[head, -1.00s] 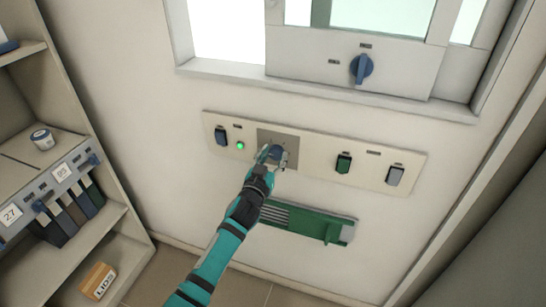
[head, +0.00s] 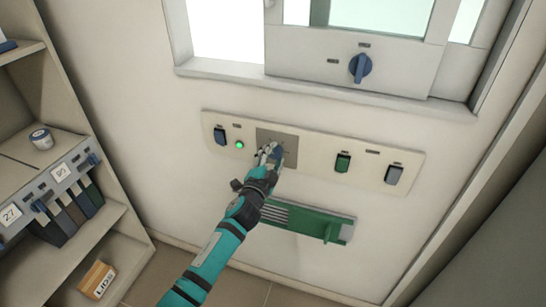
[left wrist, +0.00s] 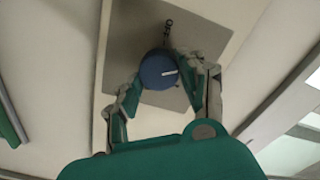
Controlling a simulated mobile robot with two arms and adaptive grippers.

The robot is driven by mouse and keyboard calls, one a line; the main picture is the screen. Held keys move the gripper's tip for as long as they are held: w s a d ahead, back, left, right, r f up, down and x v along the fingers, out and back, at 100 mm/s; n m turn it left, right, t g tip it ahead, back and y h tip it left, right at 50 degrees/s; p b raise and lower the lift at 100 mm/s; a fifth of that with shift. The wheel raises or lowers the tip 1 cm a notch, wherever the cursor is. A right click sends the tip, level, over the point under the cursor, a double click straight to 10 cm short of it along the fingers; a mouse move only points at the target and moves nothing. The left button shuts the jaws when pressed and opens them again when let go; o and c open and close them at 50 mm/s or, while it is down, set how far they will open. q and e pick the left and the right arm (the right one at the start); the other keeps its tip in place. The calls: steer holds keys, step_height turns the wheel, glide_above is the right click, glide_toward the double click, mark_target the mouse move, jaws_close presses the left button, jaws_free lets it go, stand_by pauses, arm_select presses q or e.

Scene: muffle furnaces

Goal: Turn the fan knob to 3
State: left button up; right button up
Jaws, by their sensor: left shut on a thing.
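The blue round fan knob (left wrist: 158,70) sits on a grey square plate (head: 290,140) in the middle of the cream wall panel (head: 315,168). A white pointer line shows on its face in the left wrist view. My left gripper (head: 270,154) is at the knob, shut on it, with a finger on either side; it also shows in the left wrist view (left wrist: 160,92). In the head view the fingers partly cover the knob, and the dial marks are too small to read. My right gripper is not in view.
A blue switch (head: 220,135), a lit green lamp (head: 239,145), a green switch (head: 342,162) and a grey-blue switch (head: 394,174) share the panel. A green slotted holder (head: 310,220) is below. Another blue knob (head: 360,67) is above. A shelf (head: 105,235) stands left.

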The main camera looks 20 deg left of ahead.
arm_select(q)
steer(key=m, duration=0.6)
steer(key=shift+f+m, duration=0.1)
steer(key=shift+m, duration=0.2)
steer(key=m, duration=0.3)
steer(key=shift+m, duration=0.3)
steer(key=m+p, duration=0.1)
steer(key=m, duration=0.1)
steer(key=shift+m, duration=0.3)
steer(key=m+p, duration=0.1)
steer(key=m, duration=0.5)
steer(key=shift+f, duration=0.15)
steer(key=m+p, duration=0.2)
steer(key=m, duration=0.2)
steer(key=shift+a+m, duration=0.1)
steer(key=shift+m, duration=0.2)
steer(key=shift+f+m+p, duration=0.1)
steer(key=shift+m+p, duration=0.3)
steer(key=shift+m, duration=0.8)
steer(key=o, duration=1.2)
